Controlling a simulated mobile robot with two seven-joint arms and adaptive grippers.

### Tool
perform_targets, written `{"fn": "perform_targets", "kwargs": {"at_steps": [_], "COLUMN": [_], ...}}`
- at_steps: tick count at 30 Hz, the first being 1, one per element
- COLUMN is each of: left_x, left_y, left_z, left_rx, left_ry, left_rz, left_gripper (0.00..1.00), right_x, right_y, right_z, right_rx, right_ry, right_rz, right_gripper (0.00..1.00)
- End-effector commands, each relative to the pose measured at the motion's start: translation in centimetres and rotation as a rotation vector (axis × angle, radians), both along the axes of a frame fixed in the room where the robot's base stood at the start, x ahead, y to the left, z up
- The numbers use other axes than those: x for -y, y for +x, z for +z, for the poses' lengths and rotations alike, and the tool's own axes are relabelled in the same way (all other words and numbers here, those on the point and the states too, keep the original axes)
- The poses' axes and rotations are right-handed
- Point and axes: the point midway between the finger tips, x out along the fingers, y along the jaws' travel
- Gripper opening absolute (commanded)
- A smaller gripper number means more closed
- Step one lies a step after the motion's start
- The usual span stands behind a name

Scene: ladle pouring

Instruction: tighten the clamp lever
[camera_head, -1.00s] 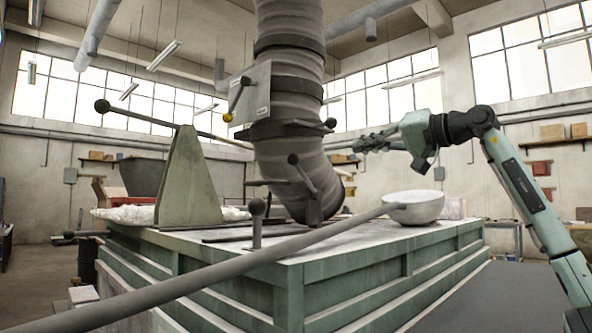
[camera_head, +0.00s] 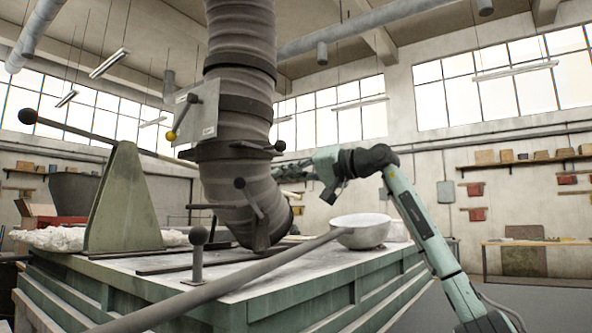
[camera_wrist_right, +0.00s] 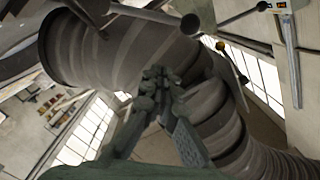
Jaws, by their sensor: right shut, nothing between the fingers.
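A dark collar (camera_head: 225,149) with a ball-ended lever (camera_head: 278,146) at its right circles the big ribbed duct (camera_head: 240,75). A second ball-ended lever (camera_head: 250,198) leans against the duct's lower bend. I cannot tell which of them is the clamp lever. My right gripper (camera_head: 281,173) is at the duct's right edge, below the collar's lever, and its tips are partly hidden against the dark duct. In the right wrist view the gripper (camera_wrist_right: 158,80) is shut and empty in front of the duct (camera_wrist_right: 130,50), with a dark ball knob (camera_wrist_right: 190,24) beyond its tips. My left gripper is out of view.
A green bench (camera_head: 300,300) carries a grey-green triangular stand (camera_head: 122,205), an upright ball-ended lever (camera_head: 198,237) and a white bowl (camera_head: 360,228) with a long handle crossing the foreground. A box (camera_head: 196,115) with a yellow-knobbed lever is on the duct.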

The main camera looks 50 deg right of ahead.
Motion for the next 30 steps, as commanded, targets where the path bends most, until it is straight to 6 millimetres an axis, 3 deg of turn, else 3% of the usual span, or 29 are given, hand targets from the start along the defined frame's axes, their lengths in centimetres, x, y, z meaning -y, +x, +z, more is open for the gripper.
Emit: {"fn": "perform_targets", "kwargs": {"at_steps": [6,9,15,30], "left_x": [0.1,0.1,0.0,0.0], "left_y": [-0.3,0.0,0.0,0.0], "left_z": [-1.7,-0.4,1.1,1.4], "left_rx": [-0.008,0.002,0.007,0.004], "left_ry": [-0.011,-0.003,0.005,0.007], "left_rz": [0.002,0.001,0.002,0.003], "left_gripper": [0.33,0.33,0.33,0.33], "right_x": [-0.7,-1.9,-3.1,-3.5], "right_y": [4.3,4.3,4.5,4.5], "right_z": [-0.3,-1.9,-2.8,-2.9], "right_rx": [-0.001,-0.001,0.0,0.002], "right_ry": [-0.001,-0.005,-0.002,-0.008], "right_rz": [0.001,-0.001,-0.001,0.0], "right_gripper": [0.0,0.0,0.0,0.0]}}
